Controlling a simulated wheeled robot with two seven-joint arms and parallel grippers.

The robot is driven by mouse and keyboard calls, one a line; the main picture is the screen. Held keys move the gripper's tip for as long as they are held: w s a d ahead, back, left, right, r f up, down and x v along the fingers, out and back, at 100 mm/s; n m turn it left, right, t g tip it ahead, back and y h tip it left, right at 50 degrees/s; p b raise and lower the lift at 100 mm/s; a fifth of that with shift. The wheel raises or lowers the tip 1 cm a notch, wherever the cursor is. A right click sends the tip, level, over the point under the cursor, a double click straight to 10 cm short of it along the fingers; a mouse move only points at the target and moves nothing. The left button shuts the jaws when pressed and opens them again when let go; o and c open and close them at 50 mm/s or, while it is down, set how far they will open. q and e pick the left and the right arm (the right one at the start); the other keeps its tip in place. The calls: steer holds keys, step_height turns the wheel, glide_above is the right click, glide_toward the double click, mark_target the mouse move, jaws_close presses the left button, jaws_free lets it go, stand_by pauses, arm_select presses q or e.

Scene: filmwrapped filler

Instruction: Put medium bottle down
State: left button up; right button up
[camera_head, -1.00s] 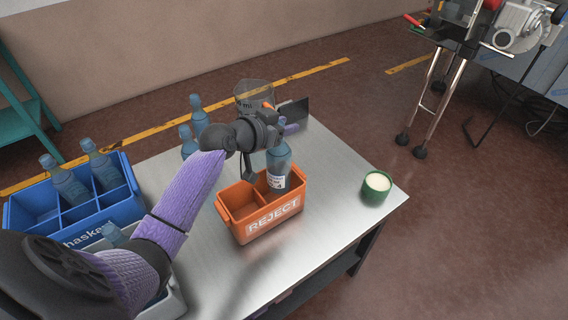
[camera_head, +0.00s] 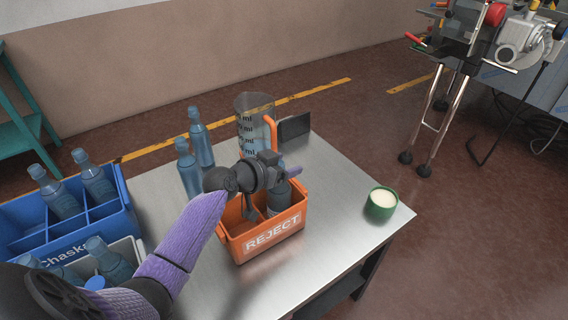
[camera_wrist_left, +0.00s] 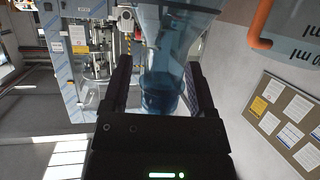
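The fingers look closed around the neck, though a narrow gap shows by the left finger. The bottle's base is hidden by the crate wall. My right gripper is out of view.
Two bottles (camera_head: 200,140) and a clear measuring jug (camera_head: 255,118) stand behind the crate. A green cup (camera_head: 381,202) is to the right. A blue crate (camera_head: 128,205) with bottles and a grey crate (camera_head: 140,252) are left. The metal table (camera_head: 335,215) is clear right of the crate.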

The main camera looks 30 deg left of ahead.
arm_select(q)
steer(key=shift+r, duration=0.2)
steer(key=p+v, duration=0.4)
steer(key=v, duration=0.8)
